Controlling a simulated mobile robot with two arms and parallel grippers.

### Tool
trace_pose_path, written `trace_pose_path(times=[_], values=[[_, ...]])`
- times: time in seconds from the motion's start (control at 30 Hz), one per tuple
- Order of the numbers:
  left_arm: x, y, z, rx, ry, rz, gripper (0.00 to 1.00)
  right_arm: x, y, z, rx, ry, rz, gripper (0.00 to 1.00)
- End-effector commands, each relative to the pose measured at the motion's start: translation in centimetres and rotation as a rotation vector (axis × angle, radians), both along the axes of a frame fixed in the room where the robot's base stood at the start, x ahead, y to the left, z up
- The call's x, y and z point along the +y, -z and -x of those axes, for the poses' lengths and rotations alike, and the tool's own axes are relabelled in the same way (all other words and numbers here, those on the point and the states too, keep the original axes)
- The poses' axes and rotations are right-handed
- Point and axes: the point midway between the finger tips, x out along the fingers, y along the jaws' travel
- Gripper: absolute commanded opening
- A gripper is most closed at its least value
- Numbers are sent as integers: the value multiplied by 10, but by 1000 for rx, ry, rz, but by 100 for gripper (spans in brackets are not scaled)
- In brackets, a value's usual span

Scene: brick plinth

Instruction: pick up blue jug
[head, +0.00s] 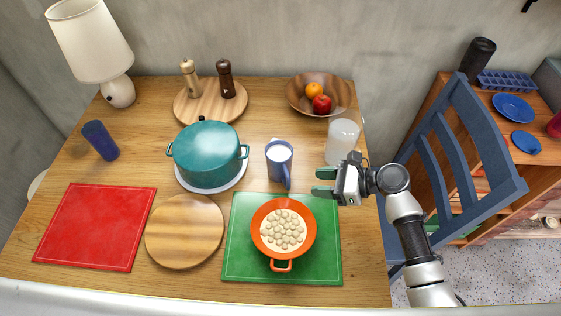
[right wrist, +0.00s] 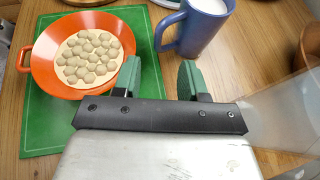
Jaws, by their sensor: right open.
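The blue jug (head: 279,168) stands upright on the wooden table, just above the green mat, with something white inside. Its handle points toward the front in the head view. In the right wrist view the jug (right wrist: 203,28) is at the top, beyond my fingertips, with its handle to the left. My right gripper (head: 322,182) is open and empty, to the right of the jug and apart from it. Its green fingers (right wrist: 160,75) show in the right wrist view. My left gripper is not in view.
An orange pan (head: 283,254) of round pieces sits on the green mat (head: 240,270). A teal pot (head: 208,150) stands left of the jug. A frosted cup (head: 341,141) stands close behind my right gripper. A wooden bowl (head: 343,98) with fruit is at the back right.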

Motion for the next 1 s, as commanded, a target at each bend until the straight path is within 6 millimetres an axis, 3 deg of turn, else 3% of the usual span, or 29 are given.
trace_pose_path(times=[0.1,0.2,0.6,0.87,1.0], values=[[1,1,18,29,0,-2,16,15,6,-4,-1,0,-1,42],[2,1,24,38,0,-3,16,21,9,-5,-2,-1,0,42],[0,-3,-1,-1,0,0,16,64,32,-12,-3,0,2,42],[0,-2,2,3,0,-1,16,67,34,-13,-3,1,3,42],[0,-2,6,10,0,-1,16,66,34,-13,-3,1,3,26]])
